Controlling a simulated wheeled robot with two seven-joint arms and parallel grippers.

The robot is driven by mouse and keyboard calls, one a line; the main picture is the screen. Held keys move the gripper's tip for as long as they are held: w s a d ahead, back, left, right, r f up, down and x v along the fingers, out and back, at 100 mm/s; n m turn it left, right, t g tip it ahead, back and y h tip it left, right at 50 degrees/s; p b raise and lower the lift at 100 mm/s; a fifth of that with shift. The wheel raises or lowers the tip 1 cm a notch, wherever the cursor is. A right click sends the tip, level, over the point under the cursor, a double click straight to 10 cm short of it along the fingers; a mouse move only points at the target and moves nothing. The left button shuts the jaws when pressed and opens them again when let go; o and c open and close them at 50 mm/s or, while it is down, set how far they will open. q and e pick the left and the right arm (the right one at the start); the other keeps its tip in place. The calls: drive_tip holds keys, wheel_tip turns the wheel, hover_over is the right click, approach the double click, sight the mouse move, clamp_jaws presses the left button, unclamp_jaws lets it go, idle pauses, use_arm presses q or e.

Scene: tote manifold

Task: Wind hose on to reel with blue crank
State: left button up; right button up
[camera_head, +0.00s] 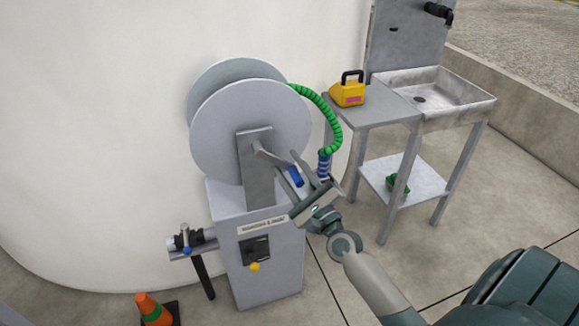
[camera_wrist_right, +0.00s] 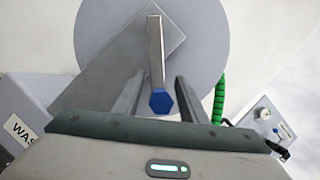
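The hose reel (camera_head: 250,130) has two large grey discs and stands on a grey cabinet. Its grey crank arm ends in a blue crank handle (camera_head: 295,176). The green hose (camera_head: 325,108) leaves the top of the reel and hangs down on the right to a blue end piece (camera_head: 324,165). My right gripper (camera_head: 304,172) is at the crank, with its fingers apart on both sides of the blue handle. In the right wrist view the blue handle (camera_wrist_right: 161,100) lies between the open fingers (camera_wrist_right: 157,95), with gaps showing on both sides. My left gripper is not in view.
A grey sink table (camera_head: 400,110) with a yellow case (camera_head: 347,93) stands to the right. A green item (camera_head: 398,184) lies on its lower shelf. The cabinet front carries a yellow knob (camera_head: 254,267). A pipe valve (camera_head: 186,240) and an orange cone (camera_head: 152,309) are at lower left.

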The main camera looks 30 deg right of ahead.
clamp_jaws()
drive_tip(key=shift+r, duration=0.1)
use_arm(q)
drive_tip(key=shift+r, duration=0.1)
